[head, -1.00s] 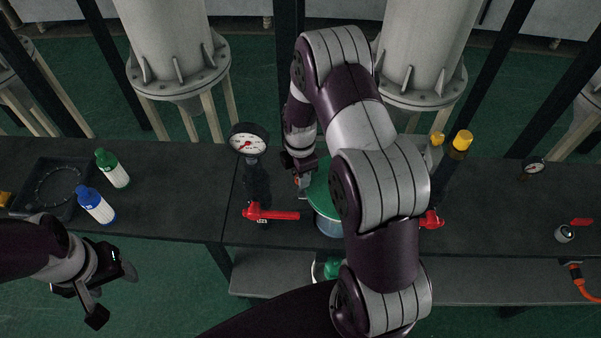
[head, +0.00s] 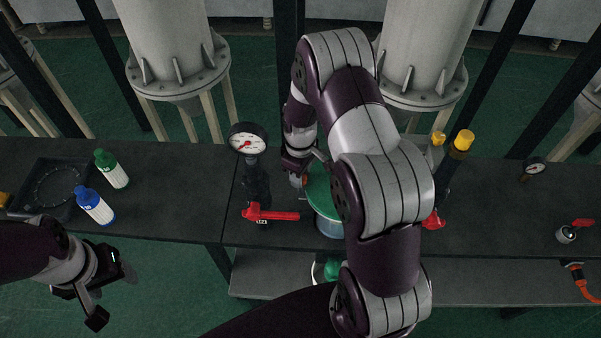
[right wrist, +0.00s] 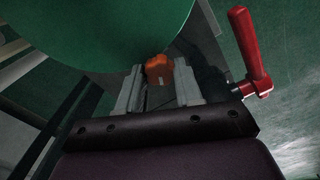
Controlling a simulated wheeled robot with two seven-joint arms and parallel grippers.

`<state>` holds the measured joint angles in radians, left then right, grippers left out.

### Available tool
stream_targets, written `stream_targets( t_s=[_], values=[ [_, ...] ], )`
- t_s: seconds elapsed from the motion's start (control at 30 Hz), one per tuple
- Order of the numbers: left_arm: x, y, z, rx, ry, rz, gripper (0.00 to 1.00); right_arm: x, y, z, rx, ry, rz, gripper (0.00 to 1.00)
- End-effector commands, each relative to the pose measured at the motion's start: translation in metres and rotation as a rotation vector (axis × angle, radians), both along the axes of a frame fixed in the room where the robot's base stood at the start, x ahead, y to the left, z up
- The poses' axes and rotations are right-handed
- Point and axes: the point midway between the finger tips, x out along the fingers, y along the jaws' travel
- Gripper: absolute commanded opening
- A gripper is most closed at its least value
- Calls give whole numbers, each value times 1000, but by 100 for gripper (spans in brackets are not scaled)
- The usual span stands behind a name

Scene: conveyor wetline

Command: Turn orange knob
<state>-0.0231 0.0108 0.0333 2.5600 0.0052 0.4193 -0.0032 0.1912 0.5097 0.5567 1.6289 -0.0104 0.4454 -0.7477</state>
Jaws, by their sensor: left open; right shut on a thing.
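The orange knob (right wrist: 158,69) shows in the right wrist view between the two grey fingers of my right gripper (right wrist: 158,85), beside a large green round surface (right wrist: 100,25). My right gripper is shut on the knob. In the head view the right gripper (head: 299,172) is at the left side of the green-topped vessel (head: 319,190), and the knob is mostly hidden there by the gripper. My left gripper (head: 112,292) is open and empty, in front of the bench at the lower left.
A red-handled valve (head: 270,214) and a pressure gauge (head: 248,139) stand left of the vessel. A red lever (right wrist: 250,50) is close to the right gripper in its wrist view. A green-capped bottle (head: 112,170) and a blue bottle (head: 95,206) are at the left.

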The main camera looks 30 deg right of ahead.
Motion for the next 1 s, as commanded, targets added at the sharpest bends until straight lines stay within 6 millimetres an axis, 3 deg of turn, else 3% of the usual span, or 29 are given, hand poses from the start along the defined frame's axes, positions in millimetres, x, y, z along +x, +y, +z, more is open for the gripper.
stream_targets(
  t_s=[1.0],
  values=[
    [0,0,-6,0,0,0,62,0,0,0,-4,-8,-920,5]
  ],
)
